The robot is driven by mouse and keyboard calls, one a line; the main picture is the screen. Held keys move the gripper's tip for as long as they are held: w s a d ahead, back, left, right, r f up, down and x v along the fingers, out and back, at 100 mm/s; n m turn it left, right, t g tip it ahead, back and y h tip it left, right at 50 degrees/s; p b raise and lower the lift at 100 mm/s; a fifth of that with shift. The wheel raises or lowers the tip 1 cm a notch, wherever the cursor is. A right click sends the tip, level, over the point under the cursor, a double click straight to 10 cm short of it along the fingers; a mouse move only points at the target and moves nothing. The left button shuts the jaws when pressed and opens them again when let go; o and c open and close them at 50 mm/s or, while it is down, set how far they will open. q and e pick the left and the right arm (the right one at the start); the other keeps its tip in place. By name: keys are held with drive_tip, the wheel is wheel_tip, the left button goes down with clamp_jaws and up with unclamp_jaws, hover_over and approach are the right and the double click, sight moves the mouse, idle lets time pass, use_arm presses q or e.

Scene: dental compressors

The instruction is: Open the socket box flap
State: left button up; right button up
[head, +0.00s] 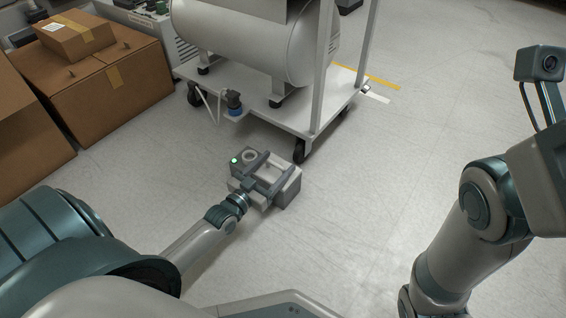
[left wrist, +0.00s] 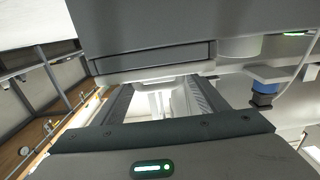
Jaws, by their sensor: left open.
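In the left wrist view the fingers (left wrist: 163,92) point toward the grey box body (left wrist: 155,25), which fills the top. A dark-edged panel (left wrist: 155,60) shows there. I cannot tell whether this is the flap, or whether the fingers touch it. My right gripper is out of view.
The white cart (head: 325,105) carries a large compressor tank (head: 245,40) just behind the box. A blue and dark connector (head: 235,103) hangs at its left corner. Cardboard boxes (head: 115,90) stand at the left. The floor (head: 400,140) to the right is clear.

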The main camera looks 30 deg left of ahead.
sight(283, 163)
use_arm(q)
drive_tip(key=shift+w+d+b, duration=0.15)
drive_tip(key=shift+w+b, duration=0.6)
drive_tip(key=shift+w, duration=1.35)
drive_tip(key=c, duration=1.2)
